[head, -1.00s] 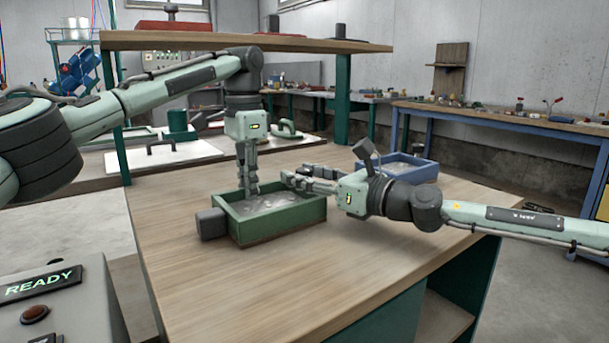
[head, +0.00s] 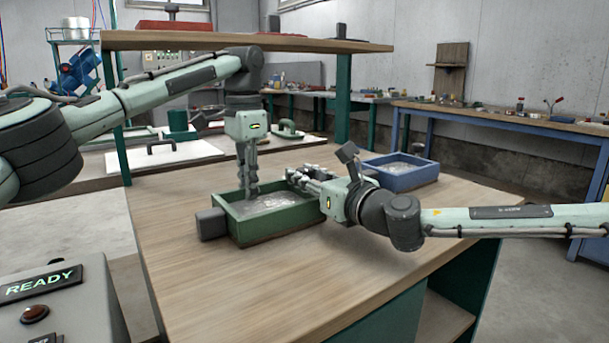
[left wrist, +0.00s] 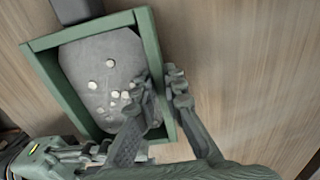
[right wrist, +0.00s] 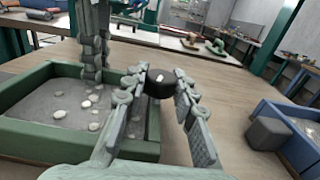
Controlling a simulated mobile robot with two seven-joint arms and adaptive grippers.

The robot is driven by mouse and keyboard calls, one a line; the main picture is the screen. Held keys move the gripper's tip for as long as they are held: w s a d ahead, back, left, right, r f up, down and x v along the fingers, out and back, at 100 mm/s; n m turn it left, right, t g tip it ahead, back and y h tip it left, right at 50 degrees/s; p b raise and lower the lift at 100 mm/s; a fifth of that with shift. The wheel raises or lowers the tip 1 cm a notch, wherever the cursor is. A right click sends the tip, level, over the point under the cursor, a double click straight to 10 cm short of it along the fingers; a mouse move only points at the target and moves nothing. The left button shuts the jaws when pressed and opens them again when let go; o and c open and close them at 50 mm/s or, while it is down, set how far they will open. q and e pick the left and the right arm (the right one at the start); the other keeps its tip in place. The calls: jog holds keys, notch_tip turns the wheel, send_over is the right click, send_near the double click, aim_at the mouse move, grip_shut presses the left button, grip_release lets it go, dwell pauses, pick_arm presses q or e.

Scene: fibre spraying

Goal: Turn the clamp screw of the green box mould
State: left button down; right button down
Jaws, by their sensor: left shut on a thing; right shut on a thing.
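The green box mould (head: 275,228) stands on the wooden table, filled with grey material and pale lumps. My left gripper (head: 249,188) points down and is shut on the mould's far side wall (left wrist: 150,50), one finger inside and one outside. My right gripper (head: 300,176) comes in from the right, low over the table at the mould's far right corner. In the right wrist view its fingers stand on both sides of a dark round knob with a white mark, the clamp screw (right wrist: 160,84), and are shut on it. The knob is hidden in the head view.
A blue box mould (head: 403,178) stands to the right at the back, with a dark grey block (right wrist: 270,133) on its side. A dark block (head: 211,223) sits at the green mould's left end. A raised shelf (head: 250,42) spans behind. The front table is clear.

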jog(key=m+t+h, duration=0.2)
jog(key=m+h, duration=0.1)
jog(key=h, duration=0.1)
jog(key=shift+a+r+h, duration=0.1)
jog(key=shift+a+h, duration=0.05)
jog(key=shift+h, duration=0.25)
jog(key=shift+m+t+h, duration=0.3)
jog(key=shift+m+h, duration=0.4)
jog(key=shift+h, duration=0.1)
jog(key=c, duration=1.2)
grip_release()
jog(key=s, duration=0.4)
jog(key=s+d, duration=0.1)
jog(key=s, duration=0.3)
jog(key=s+d, duration=0.1)
jog(key=s, duration=0.3)
jog(key=shift+d, duration=0.15)
